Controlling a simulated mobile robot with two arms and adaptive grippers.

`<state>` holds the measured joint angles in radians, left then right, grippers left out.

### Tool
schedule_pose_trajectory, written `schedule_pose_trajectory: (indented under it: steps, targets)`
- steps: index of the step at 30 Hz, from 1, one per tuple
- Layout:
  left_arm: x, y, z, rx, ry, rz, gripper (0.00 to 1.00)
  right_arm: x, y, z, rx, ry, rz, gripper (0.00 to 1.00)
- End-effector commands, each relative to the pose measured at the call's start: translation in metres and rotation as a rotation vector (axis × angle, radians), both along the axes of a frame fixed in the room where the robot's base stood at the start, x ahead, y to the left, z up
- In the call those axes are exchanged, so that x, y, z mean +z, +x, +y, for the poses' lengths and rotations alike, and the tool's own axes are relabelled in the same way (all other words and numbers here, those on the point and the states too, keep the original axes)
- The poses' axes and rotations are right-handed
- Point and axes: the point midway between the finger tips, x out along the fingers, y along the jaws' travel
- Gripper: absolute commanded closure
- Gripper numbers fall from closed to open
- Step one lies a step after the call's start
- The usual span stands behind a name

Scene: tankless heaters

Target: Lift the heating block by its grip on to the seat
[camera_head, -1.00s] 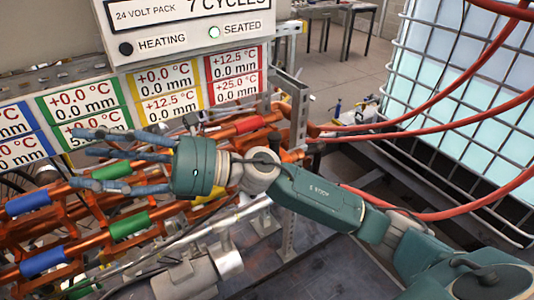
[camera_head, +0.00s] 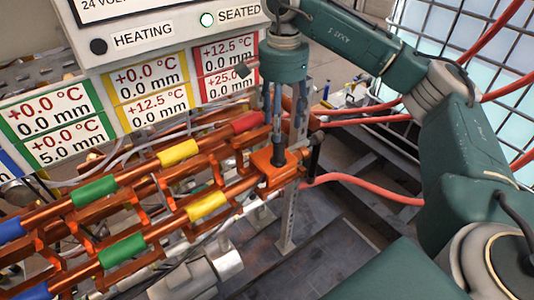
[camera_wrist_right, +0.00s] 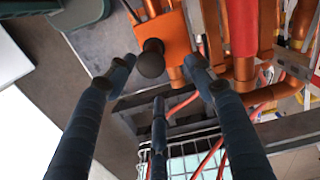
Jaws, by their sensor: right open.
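The heating block appears to be the orange block (camera_head: 263,163) at the right end of the copper pipes; it also shows at the top of the right wrist view (camera_wrist_right: 177,42). A black ball-ended grip (camera_wrist_right: 151,58) stands on it. My right gripper (camera_head: 275,140) points down over the block. In the right wrist view its blue fingers (camera_wrist_right: 158,78) are spread and open around the grip, with no clear hold on it. In the head view the fingers partly hide the grip. The seat cannot be told apart from the pipework. My left gripper is not in view.
Copper pipes with red, yellow (camera_head: 178,153), green (camera_head: 94,190) and blue sleeves run down to the left. A black bar (camera_head: 314,152) stands right of the block. Red hoses and a caged tank lie right.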

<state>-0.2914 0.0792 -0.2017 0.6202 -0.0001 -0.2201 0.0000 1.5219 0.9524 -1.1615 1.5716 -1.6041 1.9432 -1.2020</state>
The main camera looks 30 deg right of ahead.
Motion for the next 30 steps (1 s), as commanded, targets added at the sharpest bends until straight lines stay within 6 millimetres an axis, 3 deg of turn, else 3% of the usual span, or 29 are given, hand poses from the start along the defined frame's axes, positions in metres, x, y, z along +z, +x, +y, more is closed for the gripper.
schedule_pose_trajectory:
  steps: [5,14,21,30]
  targets:
    - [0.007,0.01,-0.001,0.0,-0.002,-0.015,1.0,-0.028,-0.001,0.0,-0.001,0.001,0.003,0.47]
    - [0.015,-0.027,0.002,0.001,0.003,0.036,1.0,-0.054,0.0,0.005,0.001,0.003,0.003,0.47]
    - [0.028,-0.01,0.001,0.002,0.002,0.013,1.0,-0.089,0.001,0.008,0.0,0.004,0.002,0.47]
    - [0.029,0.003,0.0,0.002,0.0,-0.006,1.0,-0.096,0.002,0.009,0.0,0.004,-0.001,0.47]
